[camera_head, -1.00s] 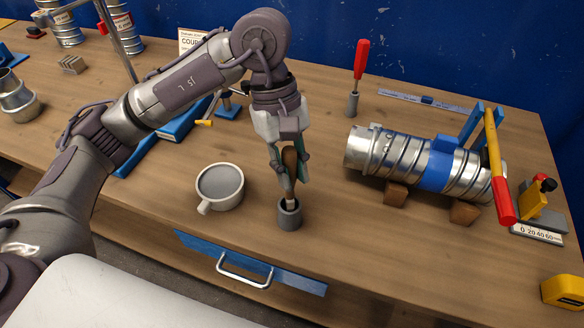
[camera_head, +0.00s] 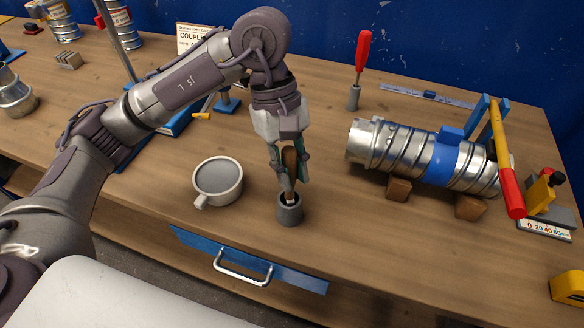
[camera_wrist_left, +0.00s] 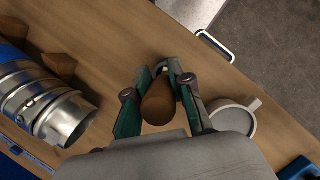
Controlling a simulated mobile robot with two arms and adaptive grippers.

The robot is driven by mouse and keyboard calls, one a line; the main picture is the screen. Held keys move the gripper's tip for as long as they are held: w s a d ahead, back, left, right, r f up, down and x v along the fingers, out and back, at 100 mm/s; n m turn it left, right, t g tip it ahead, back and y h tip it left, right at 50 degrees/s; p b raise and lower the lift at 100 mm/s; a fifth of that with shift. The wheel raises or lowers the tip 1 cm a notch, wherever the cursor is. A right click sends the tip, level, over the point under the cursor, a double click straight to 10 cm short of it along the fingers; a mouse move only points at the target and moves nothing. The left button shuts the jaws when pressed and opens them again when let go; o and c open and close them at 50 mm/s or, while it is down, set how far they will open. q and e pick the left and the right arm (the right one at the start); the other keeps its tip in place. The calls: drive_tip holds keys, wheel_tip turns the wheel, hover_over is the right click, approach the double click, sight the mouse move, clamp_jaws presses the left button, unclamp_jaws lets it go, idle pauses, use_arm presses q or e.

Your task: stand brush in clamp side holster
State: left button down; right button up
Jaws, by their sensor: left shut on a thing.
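The brush (camera_head: 289,160) has a brown wooden handle and is upright. My left gripper (camera_head: 290,182) is shut on its handle, which also shows between the fingers in the left wrist view (camera_wrist_left: 159,101). The brush's lower end is in the mouth of a small grey cylindrical holder (camera_head: 290,215) near the table's front edge; how deep it sits is hidden. The duct (camera_head: 380,150) lies on brown blocks to the right, with a blue band (camera_head: 437,166) around it and a clamp with a yellow and red lever (camera_head: 505,165) at its far right. My right gripper is not in view.
A grey-filled cup (camera_head: 218,182) stands just left of the holder. A red-handled tool (camera_head: 363,50) stands in another grey holder (camera_head: 353,98) at the back. A blue drawer front with a handle (camera_head: 243,272) is below the front edge. The table between holder and duct is clear.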

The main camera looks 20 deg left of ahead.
use_arm(q)
drive_tip(key=shift+f+b, duration=0.4)
drive_tip(key=shift+f, duration=0.05)
drive_tip(key=c, duration=1)
unclamp_jaws()
drive_tip(key=shift+o, duration=0.2)
drive_tip(key=shift+r, duration=0.1)
drive_tip(key=v, duration=1.2)
